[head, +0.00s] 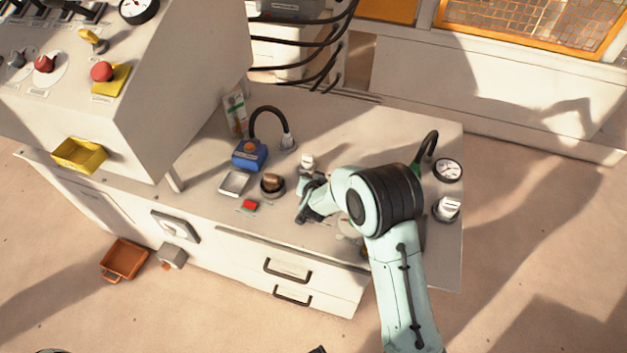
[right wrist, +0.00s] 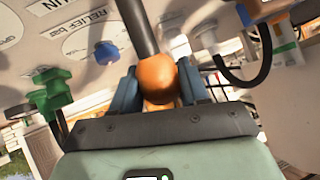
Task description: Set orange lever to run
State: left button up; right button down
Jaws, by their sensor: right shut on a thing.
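The orange lever shows in the right wrist view as a round orange knob (right wrist: 157,76) on a dark straight shaft. My right gripper (right wrist: 158,92) is shut on this knob, with a blue finger on each side. In the head view my right gripper (head: 308,208) is low over the bench top, and its fingers and wrist hide the lever. A partly cut-off label ending in "UN" (right wrist: 47,6) lies on the panel at the upper left of the wrist view. My left gripper is not in view.
A blue box with an orange button (head: 250,155), a metal tray (head: 234,184), a brown knob (head: 272,184) and a red button (head: 249,205) stand left of the gripper. A green valve (right wrist: 50,93) is close by.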

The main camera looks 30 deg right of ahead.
jog(key=shift+w+d+r, duration=0.15)
jog(key=shift+d+r, duration=0.1)
jog(key=shift+d, duration=0.05)
jog(key=c, duration=1)
grip_release()
jog(key=o, duration=0.4)
jog(key=shift+f, duration=0.1)
jog(key=shift+a, duration=0.15)
jog(key=p+v, duration=0.2)
jog(key=v, duration=1.1)
